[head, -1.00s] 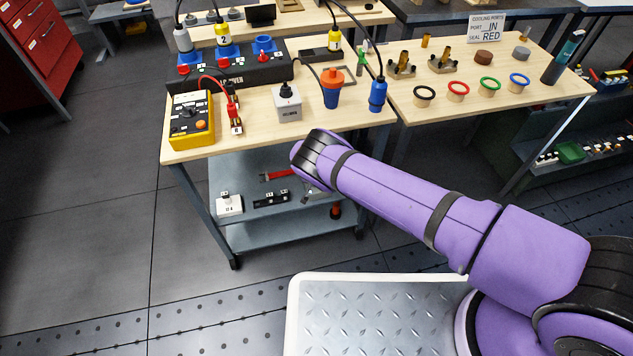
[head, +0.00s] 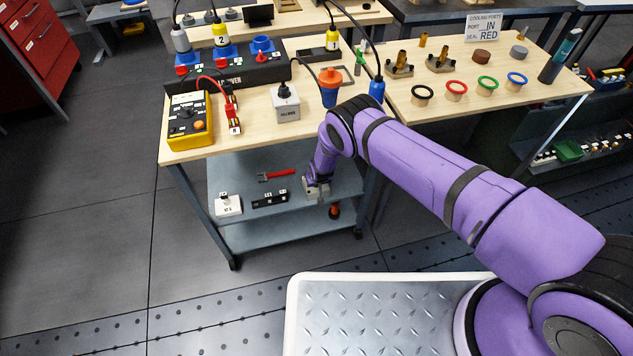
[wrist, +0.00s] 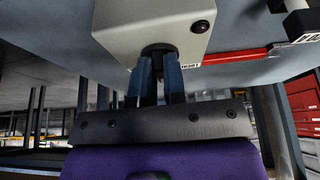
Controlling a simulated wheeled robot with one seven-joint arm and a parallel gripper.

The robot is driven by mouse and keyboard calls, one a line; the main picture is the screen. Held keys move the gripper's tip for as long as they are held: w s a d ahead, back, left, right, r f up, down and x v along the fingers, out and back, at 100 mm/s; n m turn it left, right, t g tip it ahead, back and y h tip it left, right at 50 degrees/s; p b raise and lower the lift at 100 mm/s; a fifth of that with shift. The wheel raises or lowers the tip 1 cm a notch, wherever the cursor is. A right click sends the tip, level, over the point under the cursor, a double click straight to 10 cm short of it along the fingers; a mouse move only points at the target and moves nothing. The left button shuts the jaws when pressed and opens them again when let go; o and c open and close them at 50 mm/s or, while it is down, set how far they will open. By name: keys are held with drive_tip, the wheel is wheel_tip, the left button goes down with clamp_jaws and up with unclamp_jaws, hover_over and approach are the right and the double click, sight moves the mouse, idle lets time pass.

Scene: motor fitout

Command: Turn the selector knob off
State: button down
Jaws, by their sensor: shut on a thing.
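My gripper reaches down to the shelf under the bench, and its two blue fingers (wrist: 158,80) are closed around a dark round selector knob (wrist: 158,49). In the head view the pale box (head: 315,188) sits at the right part of the shelf, and my purple wrist hides the knob and most of the fingers. Which way the knob points cannot be seen.
On the shelf (head: 240,178) lie a red tool (head: 276,175), a white switch box (head: 228,205) and a black strip (head: 270,198), left of my gripper.

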drive_tip(key=c, duration=1.2)
unclamp_jaws()
drive_tip(key=shift+r, duration=0.1)
drive_tip(key=v, duration=1)
drive_tip(key=shift+s+r, duration=0.2)
drive_tip(key=shift+r, duration=0.1)
drive_tip(key=shift+s+d, duration=0.1)
